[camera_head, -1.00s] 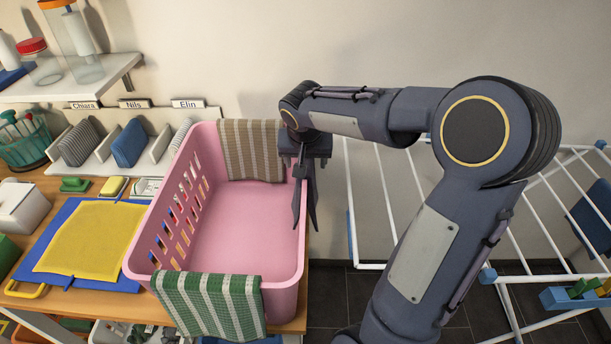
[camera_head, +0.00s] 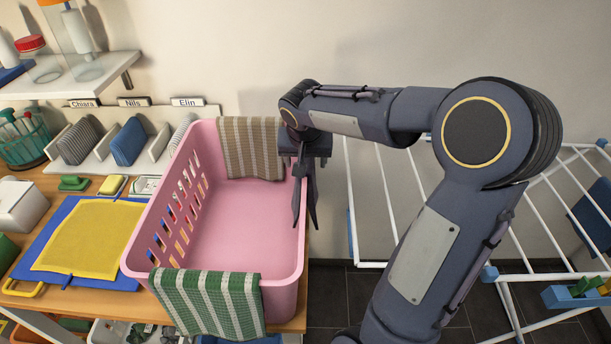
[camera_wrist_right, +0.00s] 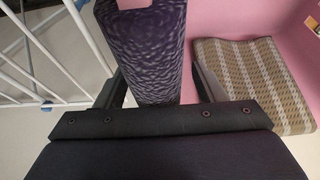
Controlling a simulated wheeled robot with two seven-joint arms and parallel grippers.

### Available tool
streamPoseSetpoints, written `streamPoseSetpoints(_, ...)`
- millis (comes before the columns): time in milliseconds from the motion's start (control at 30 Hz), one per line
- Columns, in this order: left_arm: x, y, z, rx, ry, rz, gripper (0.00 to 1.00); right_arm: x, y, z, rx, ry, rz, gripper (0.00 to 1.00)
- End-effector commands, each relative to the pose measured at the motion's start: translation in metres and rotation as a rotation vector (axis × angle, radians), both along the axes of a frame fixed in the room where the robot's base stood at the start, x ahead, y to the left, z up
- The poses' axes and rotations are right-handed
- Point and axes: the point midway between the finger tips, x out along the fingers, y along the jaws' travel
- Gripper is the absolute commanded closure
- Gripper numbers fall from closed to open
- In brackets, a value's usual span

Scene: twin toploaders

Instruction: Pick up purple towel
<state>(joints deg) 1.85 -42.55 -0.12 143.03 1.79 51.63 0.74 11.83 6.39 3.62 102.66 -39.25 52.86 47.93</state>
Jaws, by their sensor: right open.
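A dark purple patterned cloth, which looks like the purple towel (camera_wrist_right: 145,55), shows in the right wrist view, hanging between my fingers. In the head view I cannot make it out; my right gripper covers that spot on the basket's right rim. My right gripper (camera_head: 304,205) points down at the right wall of the pink basket (camera_head: 235,225). Its fingers are open, one on each side of the cloth in the wrist view (camera_wrist_right: 158,88). Whether they touch it I cannot tell. My left gripper is not in view.
A brown striped towel (camera_head: 250,150) hangs over the basket's back rim and a green striped towel (camera_head: 210,303) over its front rim. A white drying rack (camera_head: 385,200) stands right of the basket. A yellow cloth (camera_head: 90,240) lies at left. The basket floor looks empty.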

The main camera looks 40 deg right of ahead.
Motion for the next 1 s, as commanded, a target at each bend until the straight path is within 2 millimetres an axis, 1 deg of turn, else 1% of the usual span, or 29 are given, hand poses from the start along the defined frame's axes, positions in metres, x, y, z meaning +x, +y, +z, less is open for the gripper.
streamPoseSetpoints(100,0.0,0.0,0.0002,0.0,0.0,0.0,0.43,0.0,-0.0001,0.0003,0.0,0.0,0.0,0.37)
streamPoseSetpoints(500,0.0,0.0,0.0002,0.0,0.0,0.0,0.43,0.0,-0.0001,0.0001,0.0,0.0,0.0,0.89)
streamPoseSetpoints(600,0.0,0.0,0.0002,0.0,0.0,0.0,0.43,0.0,-0.0001,0.0001,0.0,0.0,0.0,1.0)
streamPoseSetpoints(867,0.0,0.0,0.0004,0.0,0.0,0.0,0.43,0.0003,-0.0001,0.0008,-0.001,-0.002,0.0,1.0)
streamPoseSetpoints(1000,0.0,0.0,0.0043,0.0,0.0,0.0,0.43,0.0003,-0.0002,0.0038,-0.001,-0.001,0.0,1.0)
